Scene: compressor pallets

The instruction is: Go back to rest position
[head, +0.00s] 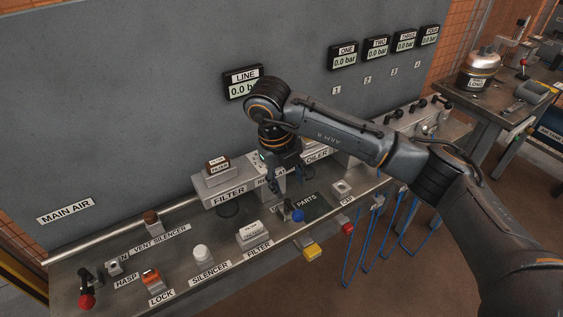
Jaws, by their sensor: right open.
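My right arm (345,128) comes in from the right edge and reaches across the bench. Its wrist is bent downward. My right gripper (278,188) is open and points down over the bench, in front of the regulator block (270,188), whose label it partly hides. I cannot tell if the fingers touch anything; nothing shows clearly between them. My left gripper is not in view.
The bench (180,275) carries a filter unit (222,182), white silencer (202,254), orange lock (151,278), red-knobbed valve (86,298) and blue knob (298,215). Blue hoses (377,240) hang at the front. A grey panel with a line gauge (243,84) stands behind.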

